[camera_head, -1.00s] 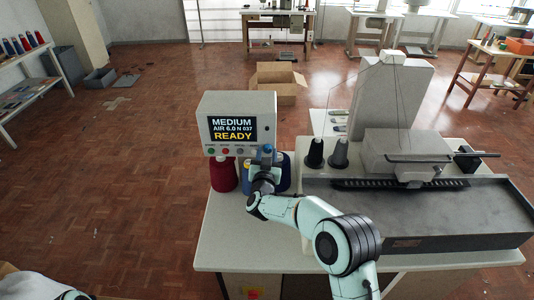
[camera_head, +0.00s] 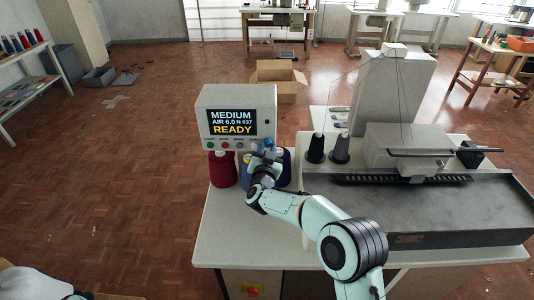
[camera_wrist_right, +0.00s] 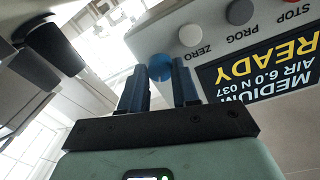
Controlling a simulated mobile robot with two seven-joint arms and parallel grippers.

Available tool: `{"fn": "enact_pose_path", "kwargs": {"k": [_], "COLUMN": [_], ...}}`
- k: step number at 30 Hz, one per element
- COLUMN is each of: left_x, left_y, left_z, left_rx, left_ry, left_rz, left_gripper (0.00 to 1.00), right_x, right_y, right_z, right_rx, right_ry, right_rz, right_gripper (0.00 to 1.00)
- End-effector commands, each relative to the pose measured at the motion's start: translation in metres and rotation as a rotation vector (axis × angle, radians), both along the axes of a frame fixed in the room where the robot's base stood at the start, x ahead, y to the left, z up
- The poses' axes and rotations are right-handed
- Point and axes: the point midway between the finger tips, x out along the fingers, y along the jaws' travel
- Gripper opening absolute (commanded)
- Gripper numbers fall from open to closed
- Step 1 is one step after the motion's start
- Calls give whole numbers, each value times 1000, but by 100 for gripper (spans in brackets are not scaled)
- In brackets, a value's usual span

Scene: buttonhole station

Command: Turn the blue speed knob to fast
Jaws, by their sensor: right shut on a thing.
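The blue speed knob (camera_head: 267,143) sits at the right end of the control row on the grey control box (camera_head: 203,128). The screen (camera_head: 232,122) above it reads "MEDIUM", "AIR 6.0 N 037" and "READY". My right gripper (camera_head: 265,155) is at the knob. In the right wrist view the two dark blue fingers are shut on the knob (camera_wrist_right: 160,66), one on each side. Which way the knob points cannot be made out. Of my left arm, only a part shows at the bottom left of the head view; its gripper is out of view.
A red thread cone (camera_head: 222,170) and blue thread cones (camera_head: 284,168) stand below the box, close to my right gripper. Two dark cones (camera_head: 339,149) and the sewing machine (camera_head: 400,152) are to the right. The table (camera_head: 225,235) is bare at front left.

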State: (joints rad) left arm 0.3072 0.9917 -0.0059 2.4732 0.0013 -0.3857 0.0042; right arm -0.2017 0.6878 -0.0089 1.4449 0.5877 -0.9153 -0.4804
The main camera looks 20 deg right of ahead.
Motion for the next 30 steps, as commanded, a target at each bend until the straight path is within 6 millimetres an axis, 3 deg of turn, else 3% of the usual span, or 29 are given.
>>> {"fn": "enact_pose_path", "kwargs": {"k": [6,21,30], "left_x": [-12,-25,-16], "left_y": [0,0,1], "left_z": [-28,-71,-90], "left_rx": [0,0,6], "left_ry": [14,30,-6], "left_rz": [0,0,8], "left_gripper": [43,43,43], "right_x": [-1,0,0], "right_y": [-1,-1,-2], "right_z": [-2,0,0], "right_rx": [193,650,923], "right_ry": [-59,-192,-271], "right_rz": [-1,-2,-2], "right_gripper": [0,0,0]}}
